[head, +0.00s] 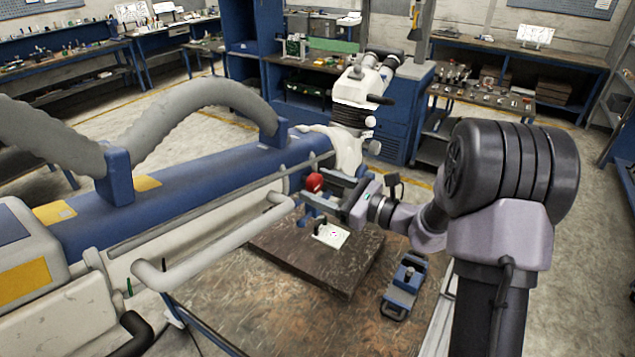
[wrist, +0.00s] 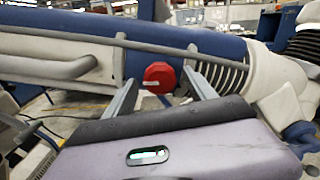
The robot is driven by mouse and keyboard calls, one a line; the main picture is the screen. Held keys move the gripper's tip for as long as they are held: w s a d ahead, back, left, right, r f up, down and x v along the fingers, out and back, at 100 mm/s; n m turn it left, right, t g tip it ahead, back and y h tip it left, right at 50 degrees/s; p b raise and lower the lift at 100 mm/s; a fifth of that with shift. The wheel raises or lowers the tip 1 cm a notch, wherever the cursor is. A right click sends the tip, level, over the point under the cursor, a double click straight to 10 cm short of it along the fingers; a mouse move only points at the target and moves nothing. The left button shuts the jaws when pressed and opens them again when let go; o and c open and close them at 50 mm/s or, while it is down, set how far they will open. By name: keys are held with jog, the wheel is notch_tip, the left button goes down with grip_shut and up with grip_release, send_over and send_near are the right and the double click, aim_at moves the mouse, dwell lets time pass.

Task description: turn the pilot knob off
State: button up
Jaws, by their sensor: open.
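The pilot knob is the red knob (head: 314,183) on the side of the blue and white microscope arm (head: 215,165). In the wrist view the red knob (wrist: 159,75) has a faceted outline and a small pale mark at its lower left. My gripper (head: 321,188) is open at the knob, reaching in from the right. In the wrist view the two fingers of my gripper (wrist: 159,80) stand apart, one to each side of the knob. Gaps show beside the knob, so the fingers do not appear closed on it. I cannot tell how far the fingertips reach past it.
Grey rails (head: 215,230) run along the arm near the knob. The microscope head (head: 362,85) rises behind it. Below are a dark board (head: 335,265) with a small white card (head: 331,236) and a blue device (head: 405,285) on the table. Open floor lies behind.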

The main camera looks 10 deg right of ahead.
jog(key=shift+w+a, duration=0.3)
jog(key=shift+w, duration=0.1)
jog(key=shift+s, duration=0.1)
jog(key=c, duration=1.4)
